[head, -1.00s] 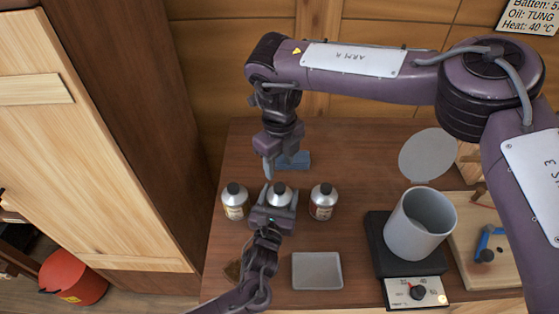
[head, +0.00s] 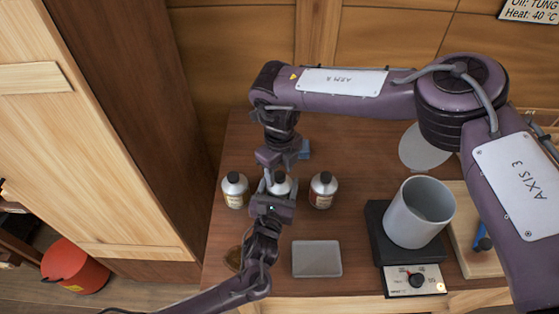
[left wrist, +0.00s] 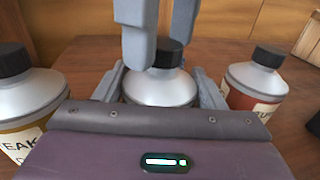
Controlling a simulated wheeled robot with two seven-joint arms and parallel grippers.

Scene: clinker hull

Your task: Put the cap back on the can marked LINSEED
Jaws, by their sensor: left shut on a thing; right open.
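The middle can (head: 283,188) stands upright between two others, with a black cap (left wrist: 168,53) on its top; whether the cap is seated cannot be told. My left gripper (head: 274,200) is shut on this can's body, one finger on each side in the left wrist view (left wrist: 168,92). The gripper hides its label. My right gripper (head: 270,176) is open, pointing down at the cap. In the left wrist view its fingers (left wrist: 160,45) overlap the cap; contact is unclear. The left can (head: 235,192) reads "EAK" in part; the right can (head: 323,192) seems to read "TU". Both have black caps.
A grey tray (head: 317,259) lies in front of the cans. A grey pot (head: 416,220) stands on a hotplate (head: 414,278) at right. A tall wooden cabinet (head: 100,150) stands left.

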